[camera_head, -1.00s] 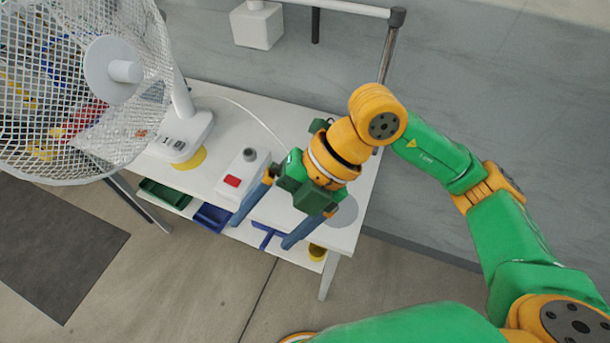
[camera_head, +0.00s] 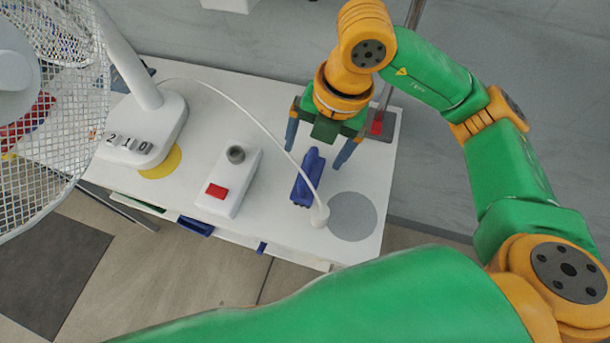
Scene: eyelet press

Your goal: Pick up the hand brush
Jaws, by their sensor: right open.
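A blue hand brush (camera_head: 307,180) lies on the white table, roughly lengthwise to my view. My right gripper (camera_head: 314,158) is open, with its two blue fingers pointing down, one to each side of the brush's far end. The fingers do not visibly touch the brush, and their exact height above the table is hard to tell. My left gripper is out of view.
A white box with a red button (camera_head: 230,185) stands left of the brush. A white cable runs to a round white end (camera_head: 320,215) beside the brush's near end. A grey disc (camera_head: 352,216) lies right. A caged fan (camera_head: 150,130) stands left.

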